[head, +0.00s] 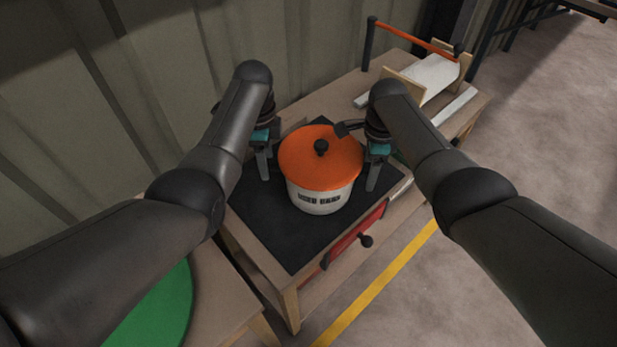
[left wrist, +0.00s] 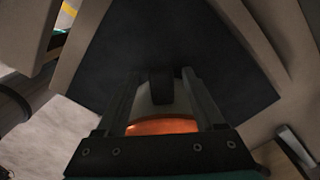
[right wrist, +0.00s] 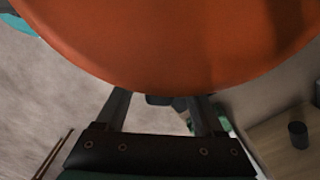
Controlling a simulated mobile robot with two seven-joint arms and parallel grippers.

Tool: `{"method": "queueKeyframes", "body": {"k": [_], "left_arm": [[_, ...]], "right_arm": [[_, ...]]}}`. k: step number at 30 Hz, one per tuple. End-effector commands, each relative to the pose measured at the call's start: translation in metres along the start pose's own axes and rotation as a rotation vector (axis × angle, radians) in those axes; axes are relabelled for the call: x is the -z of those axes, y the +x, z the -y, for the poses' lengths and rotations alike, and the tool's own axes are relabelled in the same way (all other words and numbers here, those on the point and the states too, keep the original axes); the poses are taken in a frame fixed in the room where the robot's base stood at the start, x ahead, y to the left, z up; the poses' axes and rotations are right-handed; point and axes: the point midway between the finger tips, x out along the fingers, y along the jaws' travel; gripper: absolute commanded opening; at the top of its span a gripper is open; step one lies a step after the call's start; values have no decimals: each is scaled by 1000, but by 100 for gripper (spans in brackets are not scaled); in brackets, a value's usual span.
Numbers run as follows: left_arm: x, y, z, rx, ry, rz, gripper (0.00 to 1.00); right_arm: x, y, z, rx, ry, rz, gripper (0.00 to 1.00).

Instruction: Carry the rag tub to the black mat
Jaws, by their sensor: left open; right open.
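The rag tub (head: 318,197) is a white pot with a flat orange lid (head: 305,152), a black lid knob and a dark label. It appears upright on the black mat (head: 292,235), which also shows in the left wrist view (left wrist: 110,60). My left gripper (head: 264,165) is open at the tub's left side; in the left wrist view a dark side handle (left wrist: 161,86) lies between its fingers. My right gripper (head: 376,172) is open at the right side. In the right wrist view the lid (right wrist: 190,40) covers the top, and a dark handle end shows between the fingers.
A wooden bench holds the mat, with a red drawer front (head: 355,238) below. Behind the right arm are a white sheet in a wooden stand (head: 432,78) and an orange bar (head: 415,38). A green disc (head: 155,310) lies on a nearer table. A ribbed wall stands behind.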

Motion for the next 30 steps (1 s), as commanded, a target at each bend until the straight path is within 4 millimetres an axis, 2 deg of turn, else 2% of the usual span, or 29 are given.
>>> {"method": "queueKeyframes", "body": {"k": [9, 15, 23, 30], "left_arm": [[0, -62, 2, 7, -1, 1, 70], [-1, -86, 1, 3, -1, 0, 70], [-1, -92, 0, 1, -1, 0, 70], [0, -92, 0, 1, -1, 0, 70]], "right_arm": [[0, 0, 0, 0, 0, 0, 70], [0, 0, 0, 0, 0, 0, 70], [0, -9, 1, 2, 0, 1, 70], [-1, -40, 1, 5, -1, 2, 70]]}}
